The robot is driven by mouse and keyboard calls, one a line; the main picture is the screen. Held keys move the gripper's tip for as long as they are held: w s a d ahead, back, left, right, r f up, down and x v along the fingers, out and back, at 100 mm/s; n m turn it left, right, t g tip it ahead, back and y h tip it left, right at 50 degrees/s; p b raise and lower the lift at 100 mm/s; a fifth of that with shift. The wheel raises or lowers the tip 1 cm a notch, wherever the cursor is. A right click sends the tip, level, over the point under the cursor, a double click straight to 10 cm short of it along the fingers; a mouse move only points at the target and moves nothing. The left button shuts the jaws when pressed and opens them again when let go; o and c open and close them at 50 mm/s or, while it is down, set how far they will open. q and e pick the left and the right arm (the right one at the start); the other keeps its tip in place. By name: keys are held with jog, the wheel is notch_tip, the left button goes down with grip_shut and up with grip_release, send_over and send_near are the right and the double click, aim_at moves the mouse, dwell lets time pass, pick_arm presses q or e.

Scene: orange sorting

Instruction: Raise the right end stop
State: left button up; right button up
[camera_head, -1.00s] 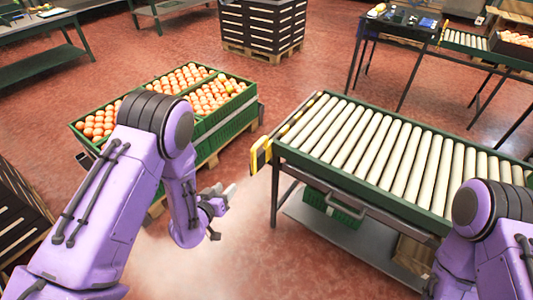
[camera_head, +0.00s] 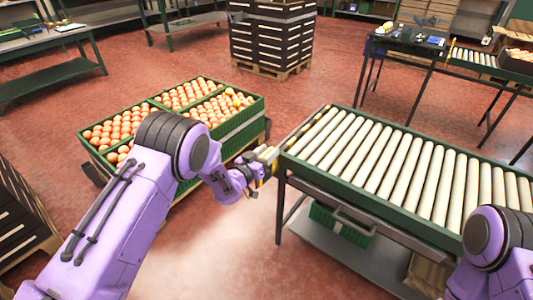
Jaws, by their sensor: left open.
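The roller conveyor (camera_head: 415,174) has a green frame and pale rollers. A yellow-and-black end stop (camera_head: 272,170) is at its left end, low beside the frame corner. My left gripper (camera_head: 267,157) is open, with its fingers at this yellow part. The gripper hides much of it, and I cannot tell whether the fingers touch it. My right arm comes in at the lower right, but its gripper is out of view. No other end stop shows clearly.
Green crates of oranges (camera_head: 240,125) stand on a pallet just behind my left arm. A stack of dark crates (camera_head: 270,38) is at the back. A lower shelf (camera_head: 340,262) with a green crate (camera_head: 342,225) is under the conveyor. Red floor is clear in front.

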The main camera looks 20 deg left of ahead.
pick_arm(q)
grip_shut()
notch_tip(320, 180, up, 8)
jog(key=p, duration=0.5)
jog(key=shift+f, duration=0.15)
jog(key=shift+w+f, duration=0.1)
jog(key=shift+f, duration=0.05)
jog(key=shift+c, duration=0.3)
grip_release()
jog(key=shift+o, duration=0.3)
jog(key=shift+d, duration=0.15)
jog(key=shift+s+a, duration=0.2)
jog(key=shift+s, duration=0.05)
jog(key=v, duration=1)
jog(key=shift+b, duration=0.45)
jog(key=shift+s, duration=0.1)
